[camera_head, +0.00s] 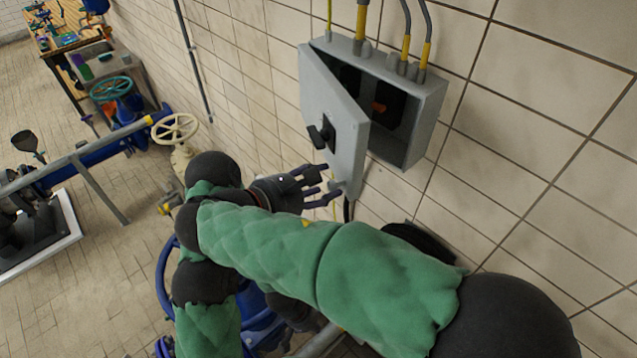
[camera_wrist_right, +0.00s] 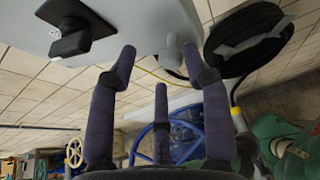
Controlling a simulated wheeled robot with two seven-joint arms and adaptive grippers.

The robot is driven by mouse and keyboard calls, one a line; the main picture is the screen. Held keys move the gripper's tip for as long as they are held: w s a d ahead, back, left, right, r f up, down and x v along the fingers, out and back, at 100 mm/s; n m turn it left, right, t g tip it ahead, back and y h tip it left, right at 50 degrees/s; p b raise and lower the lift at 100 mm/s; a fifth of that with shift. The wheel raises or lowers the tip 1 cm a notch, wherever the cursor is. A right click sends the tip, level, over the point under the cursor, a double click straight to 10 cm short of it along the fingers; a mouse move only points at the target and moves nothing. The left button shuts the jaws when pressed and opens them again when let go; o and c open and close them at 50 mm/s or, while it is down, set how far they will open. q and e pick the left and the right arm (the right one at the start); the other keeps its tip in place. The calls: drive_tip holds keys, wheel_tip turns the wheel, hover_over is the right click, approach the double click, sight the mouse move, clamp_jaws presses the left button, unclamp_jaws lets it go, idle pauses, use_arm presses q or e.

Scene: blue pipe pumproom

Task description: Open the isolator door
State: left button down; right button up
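The grey isolator box (camera_head: 423,112) is on the tiled wall with its door (camera_head: 335,95) standing partly open, swung out to the left. Dark parts show inside. A black rotary handle (camera_head: 322,133) is on the door's outer face. My right gripper (camera_head: 330,184) is at the door's lower free corner, its fingers spread. In the right wrist view the fingers (camera_wrist_right: 160,62) are apart below the door (camera_wrist_right: 150,25), near a small grey knob (camera_wrist_right: 172,50); contact is unclear. My left gripper (camera_head: 292,312) is low, partly hidden behind my right arm; its fingers are unclear.
Conduits (camera_head: 361,18) enter the box from above. A cream valve wheel (camera_head: 175,128) and blue pipework stand to the left. A blue wheel (camera_head: 166,275) is below my arms. A black round coil (camera_wrist_right: 250,38) hangs under the box. The wall right of the box is clear.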

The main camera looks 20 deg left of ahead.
drive_tip(key=shift+s+a, duration=0.1)
idle(0.3)
drive_tip(key=v, duration=1.2)
